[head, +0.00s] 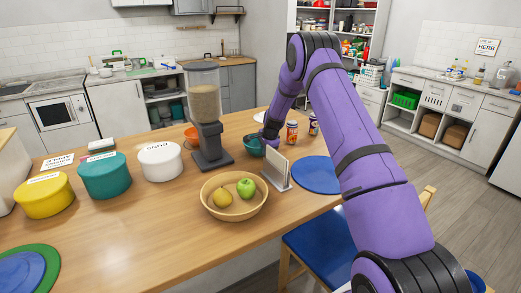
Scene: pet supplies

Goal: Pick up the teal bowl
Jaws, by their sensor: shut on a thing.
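The teal bowl (253,145) sits at the far side of the wooden table, between the grain dispenser and an upright napkin-holder-like stand. My purple arm reaches over the table, and my gripper (266,138) is at the bowl's right rim, shut on it. The fingertips are small and partly hidden behind the stand and my arm. I cannot tell whether the bowl is clear of the table.
The grain dispenser (207,117) stands left of the bowl. The upright stand (276,170) is close in front. A wooden fruit bowl (234,210), blue round mat (316,175) and two small jars (292,132) are nearby. Lidded tubs (105,177) line the left.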

